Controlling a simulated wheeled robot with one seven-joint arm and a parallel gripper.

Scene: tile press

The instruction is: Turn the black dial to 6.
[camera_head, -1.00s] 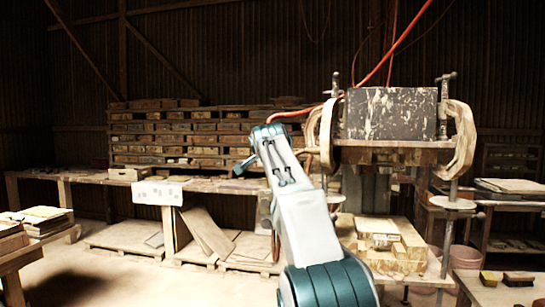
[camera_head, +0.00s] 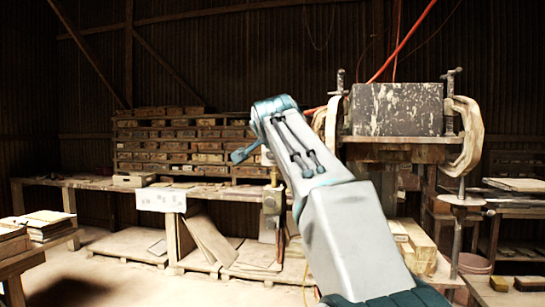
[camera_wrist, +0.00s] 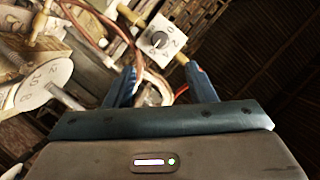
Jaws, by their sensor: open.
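The black dial (camera_wrist: 158,39) sits on a small white square plate (camera_wrist: 168,31) with numbers around it, in the upper middle of the wrist view. The digits are small and tilted, and I cannot tell for sure which number the dial points at. My gripper (camera_wrist: 162,72) is open, with its two blue fingers apart below the plate in the picture. Nothing is visibly held between them. I cannot make out the dial in the head view, where my own arm covers part of the bench area.
In the wrist view, a round white numbered disc (camera_wrist: 38,84) with a rod lies at left, and reddish hoses and brass fittings run near the plate. In the head view, a clamped press with a speckled dark block (camera_head: 396,109) stands at right, beside a long bench (camera_head: 100,183).

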